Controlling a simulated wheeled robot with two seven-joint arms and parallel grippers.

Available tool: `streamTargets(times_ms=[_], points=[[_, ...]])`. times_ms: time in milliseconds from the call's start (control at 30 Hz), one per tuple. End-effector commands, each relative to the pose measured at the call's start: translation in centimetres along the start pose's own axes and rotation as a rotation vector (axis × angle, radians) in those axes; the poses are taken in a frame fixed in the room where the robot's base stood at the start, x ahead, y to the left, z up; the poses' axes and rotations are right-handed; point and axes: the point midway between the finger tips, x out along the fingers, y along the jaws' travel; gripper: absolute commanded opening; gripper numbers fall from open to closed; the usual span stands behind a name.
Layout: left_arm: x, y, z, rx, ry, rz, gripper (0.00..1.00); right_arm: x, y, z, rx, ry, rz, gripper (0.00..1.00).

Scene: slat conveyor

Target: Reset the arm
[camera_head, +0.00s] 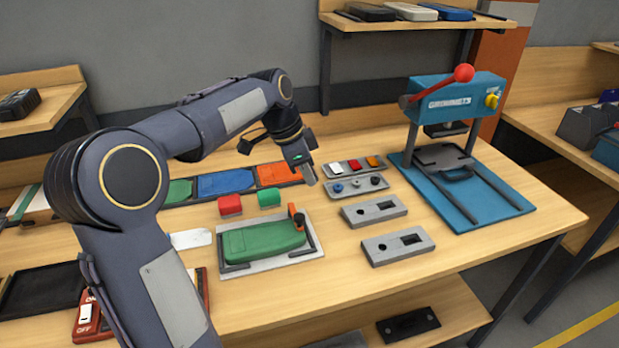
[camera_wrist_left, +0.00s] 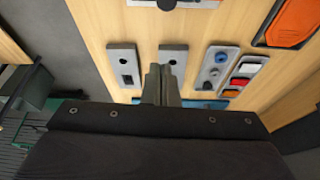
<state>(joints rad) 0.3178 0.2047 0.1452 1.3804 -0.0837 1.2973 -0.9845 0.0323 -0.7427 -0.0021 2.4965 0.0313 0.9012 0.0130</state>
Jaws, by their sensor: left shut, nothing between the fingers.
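My left arm comes in from the left in the head view and reaches over the wooden workbench (camera_head: 350,275). My left gripper (camera_head: 311,178) points downward above the bench, left of the button plates, and is shut and empty. In the left wrist view its closed fingers (camera_wrist_left: 161,84) stand in front of a grey plate (camera_wrist_left: 173,55), with nothing between them. My right gripper does not show in either view.
A green device on a pale plate (camera_head: 310,250), red block (camera_head: 230,205) and green block (camera_head: 269,197) lie near the gripper. Grey slotted plates (camera_head: 398,246) and a blue press (camera_head: 460,92) stand to the right. A shelf (camera_head: 400,24) is behind.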

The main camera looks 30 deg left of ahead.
Motion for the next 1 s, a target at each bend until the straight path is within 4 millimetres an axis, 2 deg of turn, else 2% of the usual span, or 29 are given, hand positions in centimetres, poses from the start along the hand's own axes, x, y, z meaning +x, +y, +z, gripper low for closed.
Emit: streamTargets(times_ms=[367,467,567,733,800,900,1000], points=[[0.0,0.1,0.0,-0.002,0.001,-0.001,0.0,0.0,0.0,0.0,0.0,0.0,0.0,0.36],[-0.5,1.3,0.2,-0.032,0.007,-0.01,0.0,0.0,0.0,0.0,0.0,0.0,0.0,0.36],[-1.4,4.6,0.9,-0.12,0.026,-0.029,0.0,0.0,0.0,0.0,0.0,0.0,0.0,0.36],[-1.7,13.2,4.1,-0.389,0.101,-0.059,0.0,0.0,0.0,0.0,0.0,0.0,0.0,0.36],[-0.9,16.7,5.8,-0.509,0.141,-0.057,0.0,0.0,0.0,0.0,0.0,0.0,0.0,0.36],[0.7,20.9,7.9,-0.663,0.195,-0.042,0.0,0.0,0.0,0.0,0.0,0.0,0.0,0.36],[2.5,24.0,9.5,-0.783,0.236,-0.019,0.0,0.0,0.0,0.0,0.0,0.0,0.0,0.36]])
